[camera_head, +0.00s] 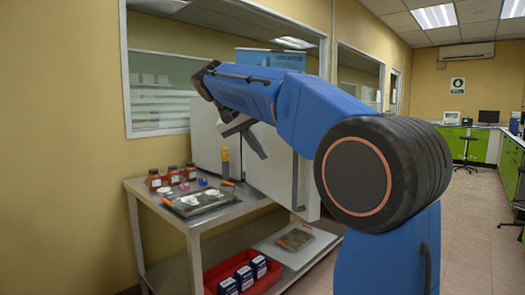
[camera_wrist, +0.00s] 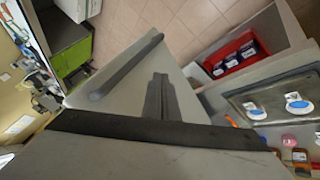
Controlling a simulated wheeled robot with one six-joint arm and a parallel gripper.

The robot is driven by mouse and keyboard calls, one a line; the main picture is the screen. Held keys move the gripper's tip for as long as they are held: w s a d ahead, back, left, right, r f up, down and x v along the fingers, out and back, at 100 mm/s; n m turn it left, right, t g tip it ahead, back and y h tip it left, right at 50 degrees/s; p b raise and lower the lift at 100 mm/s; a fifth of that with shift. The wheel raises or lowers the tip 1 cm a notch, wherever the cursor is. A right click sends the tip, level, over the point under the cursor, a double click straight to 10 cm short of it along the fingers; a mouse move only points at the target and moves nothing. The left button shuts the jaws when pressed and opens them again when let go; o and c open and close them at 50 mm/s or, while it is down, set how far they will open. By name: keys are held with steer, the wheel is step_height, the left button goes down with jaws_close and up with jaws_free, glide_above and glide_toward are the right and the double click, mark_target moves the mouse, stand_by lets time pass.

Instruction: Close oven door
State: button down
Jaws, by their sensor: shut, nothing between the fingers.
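The oven (camera_head: 207,145) is a pale box on the metal table, partly hidden behind my blue arm. Its door (camera_head: 272,178) is a pale panel on the right with a long vertical handle (camera_head: 295,180). My gripper (camera_head: 258,146) is in front of the upper part of the oven, pointing down and right. In the wrist view the shut, empty gripper (camera_wrist: 160,78) lies over the grey door panel (camera_wrist: 135,92), beside the dark bar handle (camera_wrist: 126,68). A dark strip (camera_wrist: 150,131) crosses below it. I cannot tell contact or how far the door stands open.
The metal table (camera_head: 165,208) holds a tray (camera_head: 205,208) with white dishes, and several brown jars (camera_head: 173,176). A red bin (camera_head: 242,275) with blue-white boxes sits on the lower shelf.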

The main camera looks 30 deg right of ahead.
steer(key=s+d+f, duration=0.1)
steer(key=d+f, duration=0.4)
steer(key=d, duration=0.2)
steer(key=shift+s+d+f, duration=0.3)
steer(key=shift+s, duration=0.05)
